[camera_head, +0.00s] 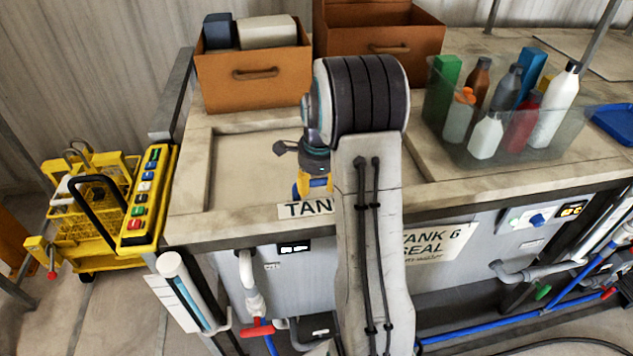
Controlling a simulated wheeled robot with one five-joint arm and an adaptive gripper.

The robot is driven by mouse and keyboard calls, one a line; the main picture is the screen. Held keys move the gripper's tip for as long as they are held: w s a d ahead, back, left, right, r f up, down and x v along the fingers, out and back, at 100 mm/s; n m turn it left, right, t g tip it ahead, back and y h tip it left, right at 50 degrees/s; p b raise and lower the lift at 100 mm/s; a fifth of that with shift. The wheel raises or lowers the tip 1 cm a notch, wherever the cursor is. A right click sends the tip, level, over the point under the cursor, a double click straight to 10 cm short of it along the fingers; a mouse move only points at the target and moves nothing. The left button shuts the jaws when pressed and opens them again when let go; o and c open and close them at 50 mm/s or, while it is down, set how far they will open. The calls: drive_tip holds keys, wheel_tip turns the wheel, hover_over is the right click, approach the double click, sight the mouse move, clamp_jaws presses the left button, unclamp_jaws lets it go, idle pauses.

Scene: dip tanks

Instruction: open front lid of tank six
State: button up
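A pale lid panel (240,165) lies shut in a dark-edged recess in the bench top at left. A partly hidden label reading "TAN" (296,209) is on the bench edge in front of it. A "TANK 6 SEAL" label (436,243) is on the grey tank front, partly behind my arm. My arm rises through the middle and bends down over the lid's right side. My gripper (290,150) shows only in part, by a small dark piece. A blue and yellow part (313,185) is just below it; I cannot tell whether they touch. The fingertips are not clear.
Two brown boxes (254,88) (378,38) stand at the back of the bench. A clear bin (515,140) of several bottles stands at right. A yellow cart (92,205) with a button panel is at left. Pipes and a red valve (258,331) are below the bench front.

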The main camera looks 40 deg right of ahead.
clamp_jaws()
idle(0.3)
drive_tip(key=shift+w, duration=0.15)
drive_tip(key=w+d, duration=0.1)
drive_tip(key=w, duration=0.2)
drive_tip(key=w+d, duration=0.2)
drive_tip(key=w, duration=0.2)
drive_tip(key=w+d, duration=0.2)
drive_tip(key=w, duration=0.1)
drive_tip(key=shift+w+d, duration=0.15)
drive_tip(key=shift+w, duration=0.1)
drive_tip(key=shift+w+d, duration=0.3)
drive_tip(key=shift+w, duration=0.35)
